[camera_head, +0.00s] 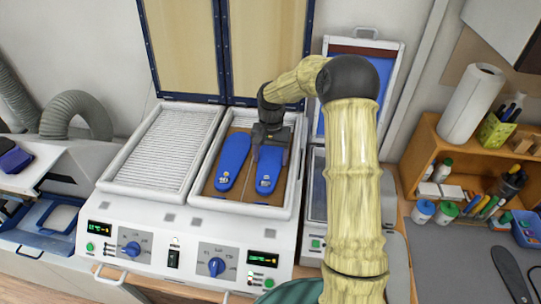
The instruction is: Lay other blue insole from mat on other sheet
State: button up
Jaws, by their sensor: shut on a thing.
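Two blue insoles lie side by side over brown sheet material in the right-hand tray (197,183) of the white machine. The left blue insole (233,160) lies flat, clear of my gripper. My gripper (270,149) points down over the upper end of the right blue insole (267,180) and is shut on it; its fingertips are small and partly hidden. The brown sheet (248,196) shows around the insoles, with a thin line between them. Whether the right insole touches the sheet I cannot tell. The grey mat (455,275) at the right has a dark insole (510,275) on it.
A ribbed white heater bed (163,145) sits left of the tray. Raised lid panels (265,45) stand behind. My arm hides much of the press to the right. A wooden shelf (470,155) with bottles and a paper roll (472,103) stands at the far right.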

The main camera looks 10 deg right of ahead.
aim_at(271, 157)
jog(key=shift+f, duration=0.2)
jog(key=o, duration=1.1)
jog(key=shift+r, duration=0.15)
jog(key=shift+w+r+b, duration=0.15)
jog(key=shift+r+b, duration=0.15)
jog(key=shift+b, duration=0.05)
jog(key=r+b, duration=0.1)
jog(key=r, duration=0.4)
jog(key=w+r+b, duration=0.1)
jog(key=r, duration=0.5)
jog(key=r+b, duration=0.2)
jog(key=r, duration=0.3)
jog(key=shift+w+d+r, duration=0.2)
jog(key=shift+w+d, duration=0.15)
jog(key=shift+d, duration=0.05)
